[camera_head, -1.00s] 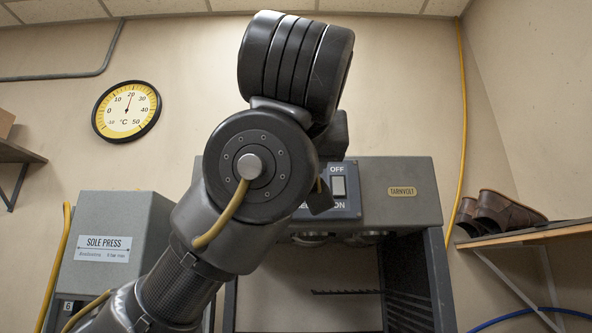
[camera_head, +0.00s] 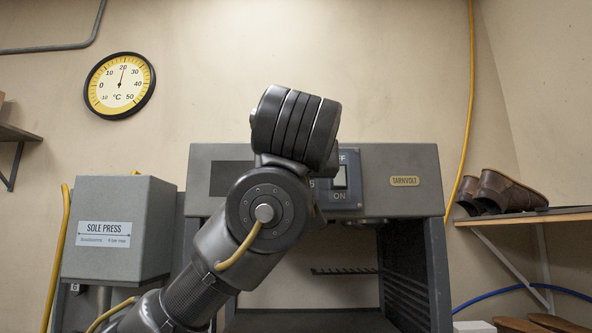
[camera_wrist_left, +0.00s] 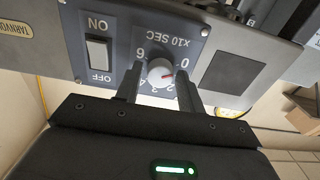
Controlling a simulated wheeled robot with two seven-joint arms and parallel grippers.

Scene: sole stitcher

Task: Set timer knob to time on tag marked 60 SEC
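My left gripper (camera_wrist_left: 160,76) is open, one finger on each side of the knob, with small gaps visible. In the head view my arm hides the knob and the gripper. My right gripper is in neither view. No tag marked 60 SEC is visible.
An ON/OFF rocker switch (camera_wrist_left: 97,52) sits beside the knob, also visible in the head view (camera_head: 340,178). The grey TARNVOLT machine (camera_head: 405,160) stands ahead. A sole press (camera_head: 110,225) is at left, a shelf (camera_head: 530,216) with brown shoes (camera_head: 502,190) at right.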

